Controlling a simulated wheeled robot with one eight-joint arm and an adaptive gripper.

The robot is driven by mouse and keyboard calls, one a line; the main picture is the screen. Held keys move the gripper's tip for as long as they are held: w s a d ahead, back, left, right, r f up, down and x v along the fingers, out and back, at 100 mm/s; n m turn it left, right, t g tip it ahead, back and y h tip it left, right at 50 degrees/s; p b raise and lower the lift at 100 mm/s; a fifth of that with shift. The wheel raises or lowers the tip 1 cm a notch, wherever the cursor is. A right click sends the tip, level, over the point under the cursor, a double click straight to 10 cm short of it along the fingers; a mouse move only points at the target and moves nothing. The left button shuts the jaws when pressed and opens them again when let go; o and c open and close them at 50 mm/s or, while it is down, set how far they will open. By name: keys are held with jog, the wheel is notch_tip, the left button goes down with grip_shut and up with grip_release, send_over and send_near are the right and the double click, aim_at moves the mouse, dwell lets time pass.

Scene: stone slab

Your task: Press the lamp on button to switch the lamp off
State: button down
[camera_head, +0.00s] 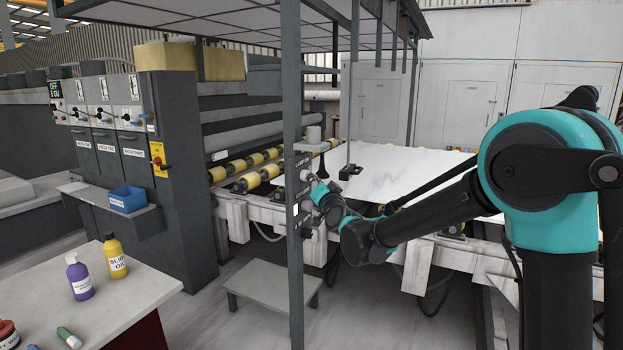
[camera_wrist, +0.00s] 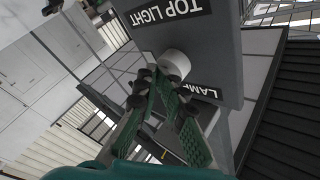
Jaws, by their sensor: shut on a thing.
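A grey button panel (camera_head: 297,222) is fixed to a dark upright post. In the wrist view the panel (camera_wrist: 222,45) carries a "TOP LIGHT" label (camera_wrist: 167,14) and a partly covered label starting with "LAMP" (camera_wrist: 200,90). A round white button (camera_wrist: 176,64) stands out between the two labels. My gripper (camera_wrist: 146,78) is shut with its fingertips at this button; the exact contact is partly hidden.
A white stone slab (camera_head: 400,165) lies on the roller line behind the post. A low grey step (camera_head: 272,290) stands below the panel. A table (camera_head: 120,305) at the lower left holds a purple bottle (camera_head: 79,280) and a yellow bottle (camera_head: 115,258). Floor between them is clear.

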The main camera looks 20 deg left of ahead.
jog(key=shift+s+d+f, duration=0.1)
jog(key=shift+s+d, duration=0.05)
jog(key=shift+d, duration=1.25)
jog(key=shift+s+d, duration=0.15)
jog(key=shift+d, duration=1.25)
